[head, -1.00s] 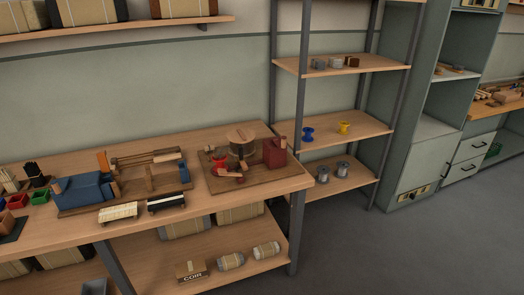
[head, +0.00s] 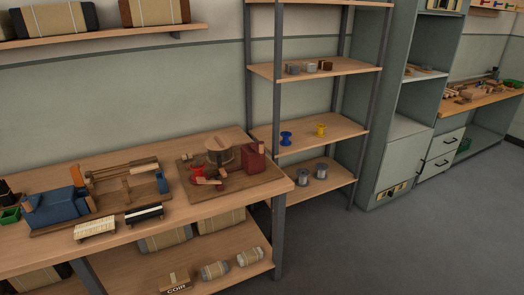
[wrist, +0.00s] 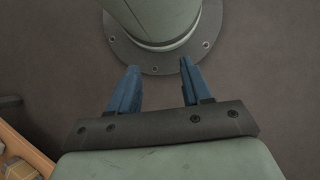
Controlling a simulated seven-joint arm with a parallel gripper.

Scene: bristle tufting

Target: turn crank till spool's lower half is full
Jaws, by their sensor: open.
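The winding device stands on a wooden board (head: 258,184) at the right end of the workbench. It has a red block (head: 254,158), a round wooden drum (head: 219,152) and a small red spool-like part (head: 197,171). A crank-like piece with a wooden knob (head: 205,181) lies low at the front. How full the spool is cannot be made out at this size. My gripper (wrist: 157,82) shows only in the wrist view, with two blue fingers apart and nothing between them. It is away from the device, over my own grey base.
A blue clamp device (head: 57,207) sits left on the bench, with two brushes (head: 95,228) in front. A shelf rack to the right holds a blue spool (head: 286,138), a yellow spool (head: 321,130) and wire spools (head: 320,171). Open floor (head: 400,250) lies at right.

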